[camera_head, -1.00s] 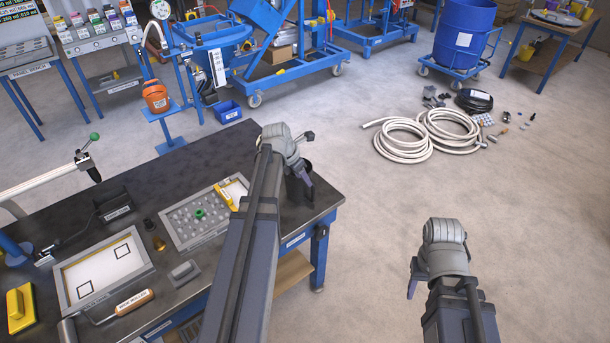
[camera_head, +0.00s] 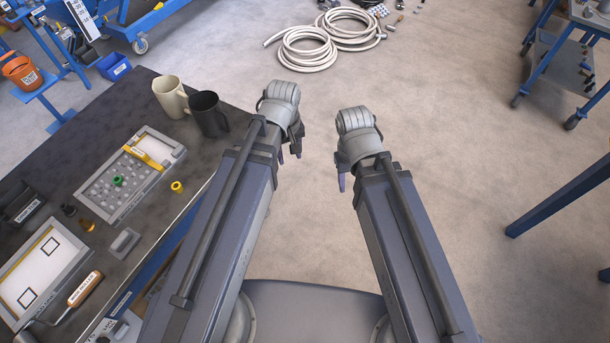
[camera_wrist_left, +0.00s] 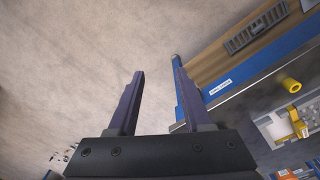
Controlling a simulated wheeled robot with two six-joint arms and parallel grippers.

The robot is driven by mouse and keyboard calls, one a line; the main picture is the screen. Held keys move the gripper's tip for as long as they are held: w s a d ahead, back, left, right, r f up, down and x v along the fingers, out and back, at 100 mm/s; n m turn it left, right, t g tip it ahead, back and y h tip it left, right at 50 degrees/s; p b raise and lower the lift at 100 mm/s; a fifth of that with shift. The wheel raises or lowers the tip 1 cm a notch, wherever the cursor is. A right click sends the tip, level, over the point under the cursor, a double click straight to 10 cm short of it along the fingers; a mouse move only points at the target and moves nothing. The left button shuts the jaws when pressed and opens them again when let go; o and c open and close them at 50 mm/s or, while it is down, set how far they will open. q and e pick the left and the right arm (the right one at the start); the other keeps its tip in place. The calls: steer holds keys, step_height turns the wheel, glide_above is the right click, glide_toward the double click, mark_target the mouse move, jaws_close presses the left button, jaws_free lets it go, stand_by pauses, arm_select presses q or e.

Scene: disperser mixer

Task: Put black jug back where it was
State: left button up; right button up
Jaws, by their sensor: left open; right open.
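The black jug (camera_head: 209,114) stands upright on the dark workbench near its right edge in the head view. A cream jug (camera_head: 170,96) stands close behind it to the left. My left gripper (camera_head: 288,152) is off the bench, to the right of the black jug and apart from it, over the floor. In the left wrist view its two fingers (camera_wrist_left: 158,100) are spread with nothing between them. My right gripper (camera_head: 342,178) hangs over the floor further right, with nothing seen in it; its fingers are partly hidden.
The workbench (camera_head: 60,150) also carries a grey tray (camera_head: 98,188) with a green piece, a yellow ring (camera_head: 177,187) and a framed white panel (camera_head: 20,300). White hose coils (camera_head: 310,48) lie on the floor ahead. A blue-framed table stands at right (camera_head: 570,190). The floor between is clear.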

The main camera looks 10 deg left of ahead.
arm_select(q)
steer(key=s+d+m+y, duration=0.1)
steer(key=s+d+m, duration=0.4)
steer(key=s+m, duration=0.2)
steer(key=m, duration=0.2)
steer(key=shift+d+m+g, duration=0.15)
steer(key=shift+m+g, duration=0.15)
steer(key=shift+m, duration=0.1)
